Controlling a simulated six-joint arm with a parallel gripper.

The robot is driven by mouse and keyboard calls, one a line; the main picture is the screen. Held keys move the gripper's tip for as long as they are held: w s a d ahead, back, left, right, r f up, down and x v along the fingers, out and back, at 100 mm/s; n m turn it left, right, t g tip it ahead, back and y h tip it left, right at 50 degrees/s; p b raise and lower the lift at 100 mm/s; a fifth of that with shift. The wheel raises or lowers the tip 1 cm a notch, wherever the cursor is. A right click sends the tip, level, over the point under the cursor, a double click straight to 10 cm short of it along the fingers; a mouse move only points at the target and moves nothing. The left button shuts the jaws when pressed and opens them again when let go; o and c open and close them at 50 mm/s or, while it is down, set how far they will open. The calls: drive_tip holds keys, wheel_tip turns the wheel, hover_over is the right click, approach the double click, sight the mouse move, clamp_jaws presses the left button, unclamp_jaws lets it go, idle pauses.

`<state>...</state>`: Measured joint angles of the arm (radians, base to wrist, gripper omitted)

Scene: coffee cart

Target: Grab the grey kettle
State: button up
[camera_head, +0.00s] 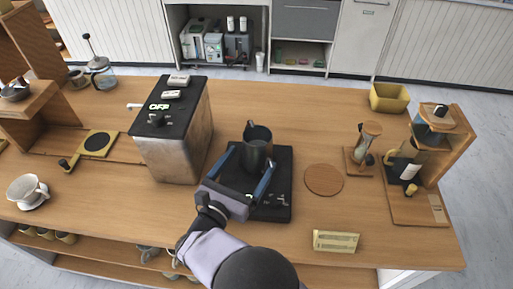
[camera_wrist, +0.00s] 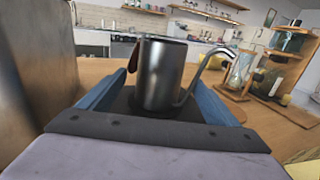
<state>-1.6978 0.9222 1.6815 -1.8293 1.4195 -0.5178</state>
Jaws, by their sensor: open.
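The grey kettle (camera_head: 257,153) stands upright on the black scale-like base (camera_head: 282,205) near the middle of the counter. In the wrist view the kettle (camera_wrist: 163,75) is straight ahead, with its dark handle on the left and its thin curved spout on the right. My gripper (camera_head: 246,162) is open, with one blue finger on each side of the kettle. In the wrist view its fingers (camera_wrist: 155,92) also flank the lower part of the kettle body. I cannot tell whether either finger touches it.
A metal box machine (camera_head: 172,140) with a black top stands close on the left. A round cork mat (camera_head: 324,180) lies to the right, with an hourglass-shaped brewer (camera_head: 367,142) beyond it. A cream block (camera_head: 336,241) lies near the front edge. The counter behind the kettle is clear.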

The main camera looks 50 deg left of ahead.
sight(263, 139)
drive_tip(key=shift+p+x, duration=0.8)
drive_tip(key=shift+x, duration=2.2)
drive_tip(key=c, duration=1.6)
drive_tip(key=shift+r, duration=0.2)
